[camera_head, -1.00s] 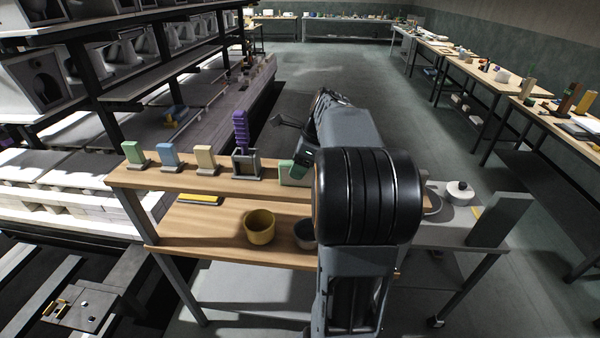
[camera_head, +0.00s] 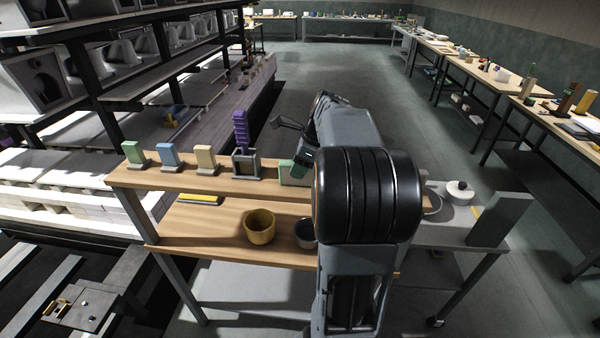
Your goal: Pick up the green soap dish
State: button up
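A pale green block-like thing (camera_head: 291,173) sits at the right of the wooden upper shelf, partly hidden by my arm. Another green piece (camera_head: 134,152) stands upright on a base at the shelf's left end. I cannot tell for sure which is the green soap dish. My gripper (camera_head: 296,141) is at the far end of my arm, just above and behind the pale green thing. My arm hides much of it, and its fingers are too small and dark to read. I cannot see whether it touches anything.
Blue (camera_head: 169,155) and beige (camera_head: 205,158) upright pieces and a purple piece (camera_head: 241,128) in a dark holder share the upper shelf (camera_head: 150,178). A yellow pot (camera_head: 260,226) and a dark bowl (camera_head: 305,235) stand on the lower board. A loaded rack (camera_head: 110,82) is at left.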

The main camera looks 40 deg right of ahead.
grip_shut()
jog(key=shift+r, duration=0.2)
jog(key=shift+r, duration=0.3)
notch_tip(320, 180, up, 3)
jog(key=shift+f, duration=0.1)
jog(key=w+d+r+p, duration=0.2)
jog(key=w+r, duration=0.3)
jog(key=w, duration=0.1)
jog(key=w+d+r+p, duration=0.2)
jog(key=w+r+p, duration=0.1)
jog(key=w+r, duration=0.2)
jog(key=shift+w, duration=1.15)
